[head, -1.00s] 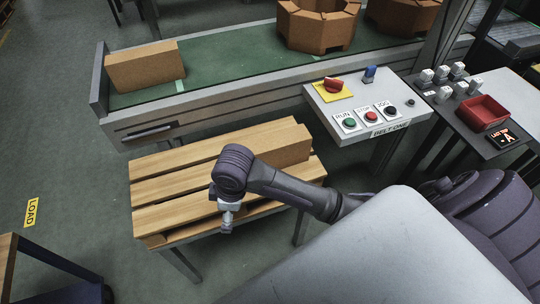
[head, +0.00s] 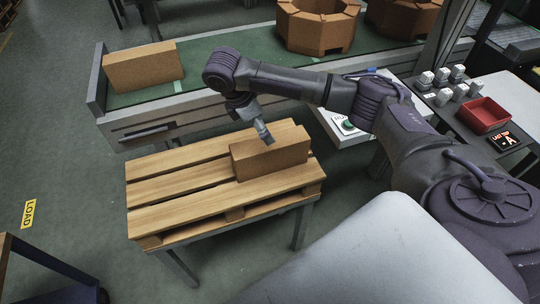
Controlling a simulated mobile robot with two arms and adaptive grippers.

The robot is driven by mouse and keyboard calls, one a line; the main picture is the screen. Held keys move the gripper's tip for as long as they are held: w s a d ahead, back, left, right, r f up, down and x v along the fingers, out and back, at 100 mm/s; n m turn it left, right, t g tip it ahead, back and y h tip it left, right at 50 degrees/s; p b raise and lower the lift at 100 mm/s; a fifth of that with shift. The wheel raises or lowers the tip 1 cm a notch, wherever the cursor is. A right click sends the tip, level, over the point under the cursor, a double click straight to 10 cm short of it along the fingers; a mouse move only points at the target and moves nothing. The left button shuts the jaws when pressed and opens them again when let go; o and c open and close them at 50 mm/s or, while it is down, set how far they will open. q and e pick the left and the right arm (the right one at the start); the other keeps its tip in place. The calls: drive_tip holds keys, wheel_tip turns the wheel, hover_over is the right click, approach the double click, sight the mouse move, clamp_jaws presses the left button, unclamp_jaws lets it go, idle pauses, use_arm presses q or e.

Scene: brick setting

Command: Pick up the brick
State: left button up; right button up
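One brown brick (head: 271,158) lies on the wooden slatted pallet (head: 170,192), near its right side. A second brown brick (head: 143,68) sits at the left end of the green conveyor belt (head: 215,58). My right gripper (head: 266,137) points down just above or in front of the pallet brick's top edge. Whether it touches the brick is unclear. Its fingers are small and seen nearly edge-on, so their opening does not show. My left gripper is not in view.
The pallet rests on a low metal-legged stand. Two ring-shaped brown blocks stand further along the belt. The control panel (head: 345,128) is partly hidden behind my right arm. A red tray (head: 484,114) is at the right. The pallet's left part is empty.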

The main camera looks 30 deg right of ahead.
sight(270, 154)
drive_tip(key=x, duration=0.3)
drive_tip(key=shift+d+f, duration=0.2)
drive_tip(key=f, duration=0.4)
drive_tip(key=shift+w+d+f, duration=0.1)
drive_tip(key=shift+d+f, duration=0.2)
drive_tip(key=shift+f, duration=0.05)
drive_tip(key=shift+d+f, duration=0.2)
drive_tip(key=shift+f, duration=0.25)
clamp_jaws()
drive_tip(key=shift+r, duration=0.15)
